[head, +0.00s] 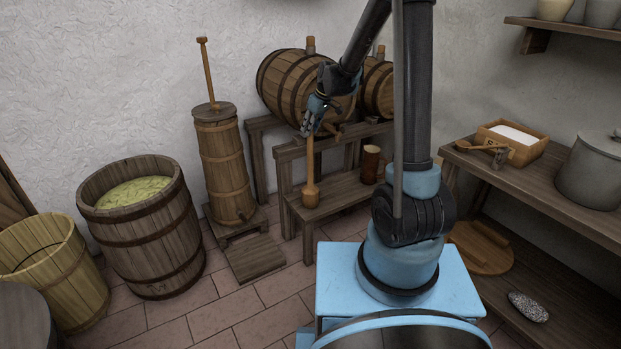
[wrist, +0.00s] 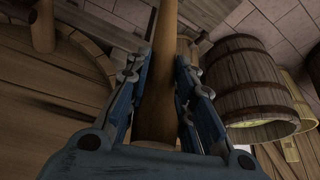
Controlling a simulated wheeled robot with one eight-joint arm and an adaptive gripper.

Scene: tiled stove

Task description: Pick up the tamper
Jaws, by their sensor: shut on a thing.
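The tamper (head: 310,172) is a wooden tool with a slim upright shaft and a thicker block at its lower end. It stands upright at the front of the low wooden bench, before the barrels. I cannot tell whether its foot touches the bench. My gripper (head: 311,122) is shut on the upper part of its shaft. In the wrist view the shaft of the tamper (wrist: 165,45) runs between the two fingers of my gripper (wrist: 158,75). The fingers hide part of the shaft in the head view.
The bench (head: 345,192) also holds a brown mug (head: 372,165) to the right. A barrel (head: 290,85) lies on the stand behind. A butter churn (head: 222,165) and a tub (head: 150,245) stand left. A shelf table (head: 510,178) stands right. Some tiled floor is clear.

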